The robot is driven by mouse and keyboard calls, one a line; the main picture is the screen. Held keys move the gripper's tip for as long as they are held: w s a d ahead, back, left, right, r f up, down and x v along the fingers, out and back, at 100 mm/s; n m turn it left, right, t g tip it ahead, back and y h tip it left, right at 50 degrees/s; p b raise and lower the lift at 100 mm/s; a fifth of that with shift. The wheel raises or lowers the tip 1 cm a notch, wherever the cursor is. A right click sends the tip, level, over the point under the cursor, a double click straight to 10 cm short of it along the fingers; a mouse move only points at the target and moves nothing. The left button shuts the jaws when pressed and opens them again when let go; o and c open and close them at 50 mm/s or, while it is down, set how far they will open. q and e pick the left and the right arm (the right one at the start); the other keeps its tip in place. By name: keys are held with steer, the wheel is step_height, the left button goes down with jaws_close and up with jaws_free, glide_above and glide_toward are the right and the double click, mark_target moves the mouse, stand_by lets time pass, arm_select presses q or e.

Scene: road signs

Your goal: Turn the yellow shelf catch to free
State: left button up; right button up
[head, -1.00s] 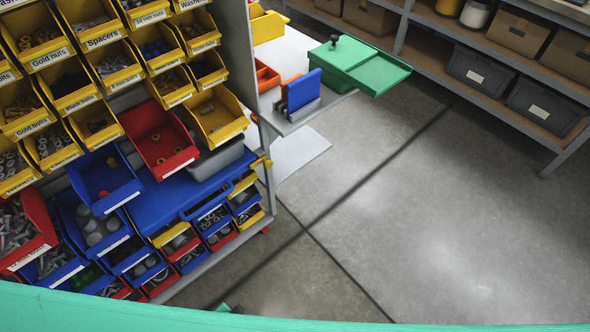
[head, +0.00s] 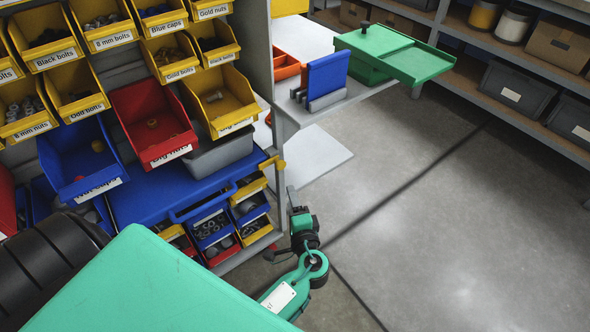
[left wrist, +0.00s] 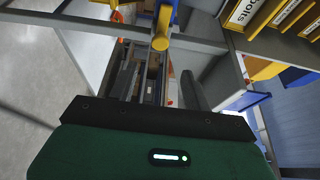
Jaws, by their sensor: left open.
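The yellow shelf catch (head: 271,163) sits on the right edge of the grey bin rack, beside the small stacked bins. In the left wrist view the yellow catch (left wrist: 162,30) is straight ahead, just beyond my fingertips, near the top middle. My left gripper (head: 292,194) is just below and right of the catch in the head view. In the left wrist view my left gripper (left wrist: 157,65) is open, with a gap between its fingers and nothing clearly held. I cannot tell whether a finger touches the catch. My right gripper is not in view.
The grey rack upright (head: 262,70) is close to the catch. A side shelf with a green box (head: 365,60) and a blue block (head: 328,73) juts out above right. Labelled bins fill the left. Open floor (head: 450,200) lies to the right.

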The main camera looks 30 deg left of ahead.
mark_target(281, 167)
arm_select(q)
steer(key=x, duration=1.3)
steer(key=shift+w+a, duration=0.25)
steer(key=c, duration=0.9)
